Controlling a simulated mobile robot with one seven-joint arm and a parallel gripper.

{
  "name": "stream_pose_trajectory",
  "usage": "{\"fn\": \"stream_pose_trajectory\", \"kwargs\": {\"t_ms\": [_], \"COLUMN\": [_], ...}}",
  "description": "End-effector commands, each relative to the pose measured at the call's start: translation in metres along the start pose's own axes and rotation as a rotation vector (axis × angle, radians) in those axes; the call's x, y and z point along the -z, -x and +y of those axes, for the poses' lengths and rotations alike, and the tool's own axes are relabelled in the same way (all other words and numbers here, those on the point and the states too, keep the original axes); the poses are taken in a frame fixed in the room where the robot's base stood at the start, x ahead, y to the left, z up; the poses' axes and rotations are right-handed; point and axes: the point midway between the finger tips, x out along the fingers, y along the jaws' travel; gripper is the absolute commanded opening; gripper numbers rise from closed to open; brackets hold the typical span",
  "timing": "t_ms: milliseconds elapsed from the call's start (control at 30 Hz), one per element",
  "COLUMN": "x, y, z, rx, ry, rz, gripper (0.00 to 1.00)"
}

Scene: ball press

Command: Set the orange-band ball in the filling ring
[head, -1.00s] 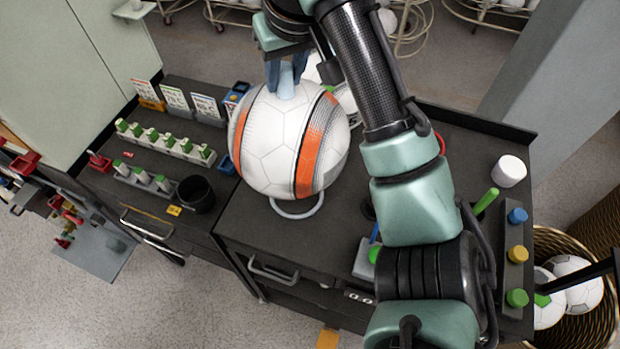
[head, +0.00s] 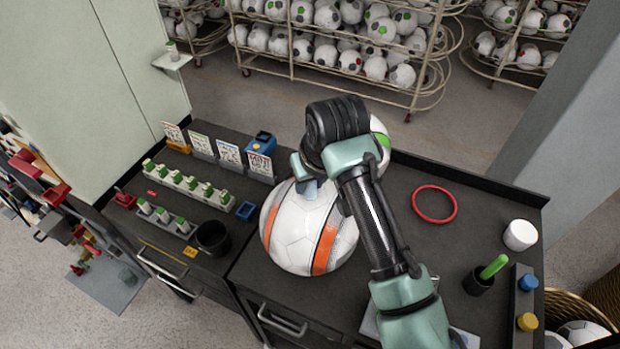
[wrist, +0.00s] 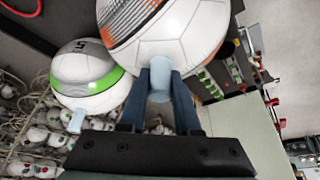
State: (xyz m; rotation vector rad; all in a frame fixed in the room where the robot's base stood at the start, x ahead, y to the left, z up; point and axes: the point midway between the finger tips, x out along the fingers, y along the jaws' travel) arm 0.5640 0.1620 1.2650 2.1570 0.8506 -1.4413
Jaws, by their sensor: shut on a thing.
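The orange-band ball (head: 300,240), white with orange and black stripes, is low over the front left of the dark bench. My gripper (head: 308,187) is above it, with its fingers shut on the ball's light blue peg. The wrist view shows the blue fingers (wrist: 159,88) on either side of that peg, with the ball (wrist: 165,35) beyond. A pale grey ring seen earlier under the ball is now hidden by it. I cannot tell whether the ball rests in that ring or hangs just above it.
A green-band ball (wrist: 85,78) is behind my arm. A red ring (head: 434,204) lies flat on the right half of the bench, with a white cylinder (head: 520,235) and a green-handled tool (head: 492,267) nearby. A black cup (head: 212,238) stands left.

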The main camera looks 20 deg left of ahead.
Motion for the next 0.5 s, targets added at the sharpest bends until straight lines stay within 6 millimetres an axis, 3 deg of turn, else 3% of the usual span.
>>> {"fn": "stream_pose_trajectory", "kwargs": {"t_ms": [267,300,433,500], "x": [-0.0011,-0.0015,-0.0015,-0.0015], "y": [-0.0044,-0.0042,-0.0040,-0.0040], "z": [-0.0001,-0.0002,-0.0002,-0.0001], "rx": [0.000,0.000,0.000,0.000], "ry": [0.001,0.001,0.001,0.001], "rz": [0.003,0.000,0.000,0.000], "gripper": [0.00,0.38,0.61,0.61]}}
